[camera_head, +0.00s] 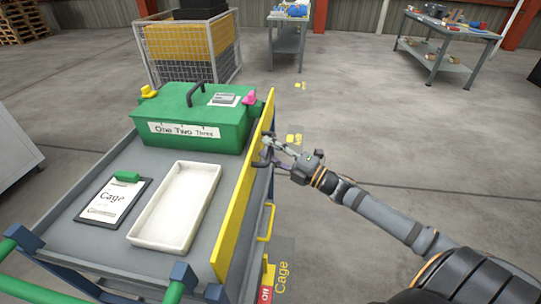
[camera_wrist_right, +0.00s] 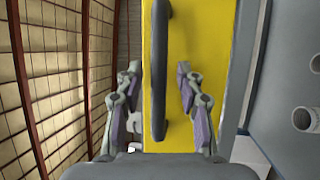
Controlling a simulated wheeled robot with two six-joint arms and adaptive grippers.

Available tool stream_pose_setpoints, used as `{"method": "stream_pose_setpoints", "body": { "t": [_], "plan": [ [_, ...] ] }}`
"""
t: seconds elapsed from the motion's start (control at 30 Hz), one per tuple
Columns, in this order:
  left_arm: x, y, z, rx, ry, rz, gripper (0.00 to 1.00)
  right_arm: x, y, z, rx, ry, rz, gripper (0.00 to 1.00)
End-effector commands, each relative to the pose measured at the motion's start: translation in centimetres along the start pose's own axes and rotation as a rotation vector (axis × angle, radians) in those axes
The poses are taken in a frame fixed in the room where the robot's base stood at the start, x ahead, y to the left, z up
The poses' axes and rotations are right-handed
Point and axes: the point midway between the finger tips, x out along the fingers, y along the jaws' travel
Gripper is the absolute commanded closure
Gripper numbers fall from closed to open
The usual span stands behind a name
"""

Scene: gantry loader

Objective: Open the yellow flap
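The yellow flap (camera_head: 240,205) stands upright along the right side of the grey cart top. In the right wrist view the flap (camera_wrist_right: 212,45) fills the middle, with a long black handle (camera_wrist_right: 159,70) on its face. My right gripper (camera_head: 269,151) is at the outer side of the flap, by the handle. In the wrist view its fingers (camera_wrist_right: 157,80) are open, one on each side of the handle, with gaps visible. I cannot tell how far the fingertips reach around it. My left gripper is not in view.
The cart (camera_head: 112,167) carries a green box (camera_head: 195,118), a white tray (camera_head: 140,236) and a clipboard (camera_head: 112,203). A yellow handle (camera_head: 268,222) sticks out below the flap. A wire cage (camera_head: 190,50) and workbenches stand behind.

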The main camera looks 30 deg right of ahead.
Motion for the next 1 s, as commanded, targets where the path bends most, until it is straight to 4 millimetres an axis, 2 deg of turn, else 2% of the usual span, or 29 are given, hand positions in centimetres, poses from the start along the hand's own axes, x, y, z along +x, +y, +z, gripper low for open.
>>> {"method": "stream_pose_setpoints", "body": {
  "t": [0.17,0.43,1.0],
  "plan": [
    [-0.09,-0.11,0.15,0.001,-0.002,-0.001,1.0,0.0,0.07,0.0,0.0,0.0,0.0,0.64],
    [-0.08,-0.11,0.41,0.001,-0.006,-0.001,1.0,-0.02,0.04,0.01,0.0,0.0,-0.001,1.0],
    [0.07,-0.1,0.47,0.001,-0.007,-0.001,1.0,-0.15,-0.2,0.19,0.012,-0.002,0.024,1.0]
  ]
}}
